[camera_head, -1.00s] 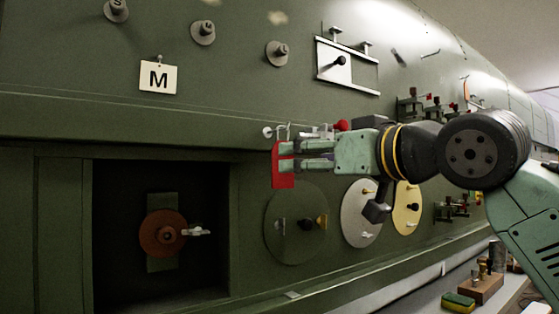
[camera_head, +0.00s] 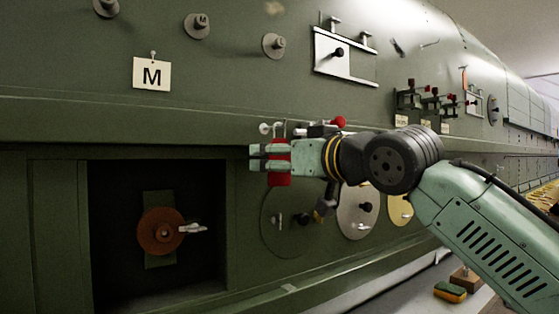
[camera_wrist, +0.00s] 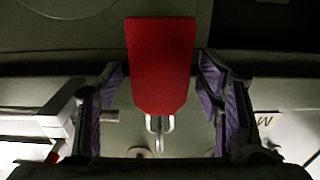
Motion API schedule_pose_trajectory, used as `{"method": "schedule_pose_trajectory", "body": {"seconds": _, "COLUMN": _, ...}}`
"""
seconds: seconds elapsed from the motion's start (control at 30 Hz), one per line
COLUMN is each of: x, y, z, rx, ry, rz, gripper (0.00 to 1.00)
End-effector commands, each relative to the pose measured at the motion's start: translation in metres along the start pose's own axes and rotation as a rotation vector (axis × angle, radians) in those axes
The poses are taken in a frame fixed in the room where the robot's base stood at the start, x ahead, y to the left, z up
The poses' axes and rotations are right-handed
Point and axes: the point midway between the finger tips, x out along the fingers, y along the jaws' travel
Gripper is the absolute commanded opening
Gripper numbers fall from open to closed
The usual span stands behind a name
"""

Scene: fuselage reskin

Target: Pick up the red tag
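The red tag (camera_head: 280,179) hangs from a small metal hook (camera_wrist: 158,125) on the green fuselage wall. In the wrist view the tag (camera_wrist: 160,65) is in the middle, with the hook at its narrow end. My gripper (camera_head: 256,157) is at the tag, and its fingertips reach past it to the left. In the wrist view my gripper (camera_wrist: 160,78) is open, with one purple-padded finger on each side of the tag and a gap on both sides. The fingers partly hide the tag in the head view.
Round covers (camera_head: 358,210) are on the wall below my gripper. A dark square recess with a brown disc (camera_head: 160,232) is at lower left. A white "M" card (camera_head: 152,74) hangs at upper left. A red-ended fitting (camera_head: 338,122) is just above my gripper.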

Motion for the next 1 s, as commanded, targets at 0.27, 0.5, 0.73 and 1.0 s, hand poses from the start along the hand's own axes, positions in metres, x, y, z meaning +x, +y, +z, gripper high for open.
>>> {"method": "schedule_pose_trajectory", "body": {"seconds": 0.27, "x": 0.000, "y": 0.000, "z": 0.000, "rx": 0.000, "ry": 0.000, "rz": 0.000, "gripper": 0.39}}
{"method": "schedule_pose_trajectory", "body": {"seconds": 0.5, "x": 0.000, "y": 0.000, "z": 0.000, "rx": 0.000, "ry": 0.000, "rz": 0.000, "gripper": 0.24}}
{"method": "schedule_pose_trajectory", "body": {"seconds": 0.73, "x": 0.000, "y": 0.000, "z": -0.001, "rx": 0.000, "ry": 0.000, "rz": 0.000, "gripper": 0.24}}
{"method": "schedule_pose_trajectory", "body": {"seconds": 1.0, "x": 0.001, "y": -0.001, "z": -0.015, "rx": 0.001, "ry": 0.003, "rz": -0.003, "gripper": 0.24}}
